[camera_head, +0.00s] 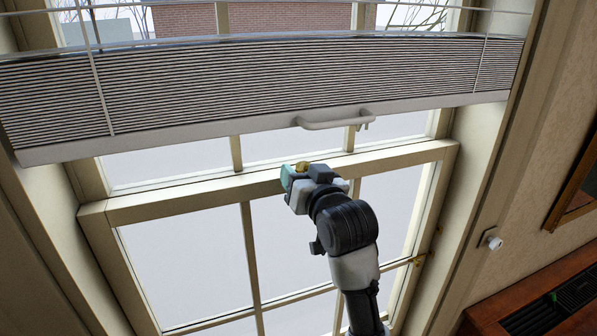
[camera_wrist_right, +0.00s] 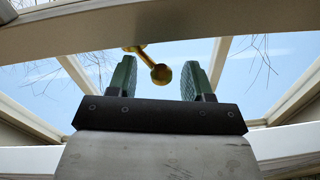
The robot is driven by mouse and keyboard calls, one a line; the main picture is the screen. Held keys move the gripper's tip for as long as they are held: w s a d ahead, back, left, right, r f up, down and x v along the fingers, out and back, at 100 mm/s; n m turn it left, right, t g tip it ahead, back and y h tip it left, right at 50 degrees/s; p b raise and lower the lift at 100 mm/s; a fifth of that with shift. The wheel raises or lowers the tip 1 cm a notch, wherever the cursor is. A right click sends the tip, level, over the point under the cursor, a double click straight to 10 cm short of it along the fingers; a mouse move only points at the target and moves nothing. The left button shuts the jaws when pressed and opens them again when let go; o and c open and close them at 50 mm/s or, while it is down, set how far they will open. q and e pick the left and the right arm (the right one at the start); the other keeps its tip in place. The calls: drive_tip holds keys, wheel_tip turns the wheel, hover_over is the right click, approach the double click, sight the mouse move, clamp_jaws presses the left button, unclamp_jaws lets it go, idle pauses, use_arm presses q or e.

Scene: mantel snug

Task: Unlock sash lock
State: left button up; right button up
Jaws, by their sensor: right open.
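The brass sash lock (camera_head: 302,166) is at the window's meeting rail (camera_head: 235,186) in the head view, mostly hidden by my right gripper (camera_head: 297,176). In the right wrist view its lever with a round knob (camera_wrist_right: 161,74) shows against the sky. My right gripper (camera_wrist_right: 158,76) is open, with one green finger on each side of the knob. I see a gap between the knob and each finger. How deep the knob lies between the fingers I cannot tell. My left gripper is in neither view.
A partly raised slatted blind (camera_head: 270,85) hangs above the gripper, with a white handle (camera_head: 335,118) on its bottom rail. A white knob (camera_head: 490,239) sits on the wall at the right. A wooden surface with a dark grille (camera_head: 550,307) is at lower right.

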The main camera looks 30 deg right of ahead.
drive_tip(key=shift+s, duration=0.2)
drive_tip(key=c, duration=0.9)
drive_tip(key=shift+a+m+h, duration=0.2)
drive_tip(key=shift+m+h, duration=0.1)
drive_tip(key=shift+h, duration=0.2)
drive_tip(key=shift+w+a+r+m+g+h, duration=0.15)
drive_tip(key=shift+w+m+g+h, duration=0.1)
drive_tip(key=shift+m+h, duration=0.25)
drive_tip(key=shift+w+a+f+m+g+h, duration=0.1)
drive_tip(key=shift+a+m+g+h, duration=0.15)
drive_tip(key=shift+h, duration=0.4)
drive_tip(key=shift+w+a+r+m+g+h, duration=0.1)
drive_tip(key=shift+w+m+g+h, duration=0.1)
drive_tip(key=shift+m+h, duration=0.3)
clamp_jaws()
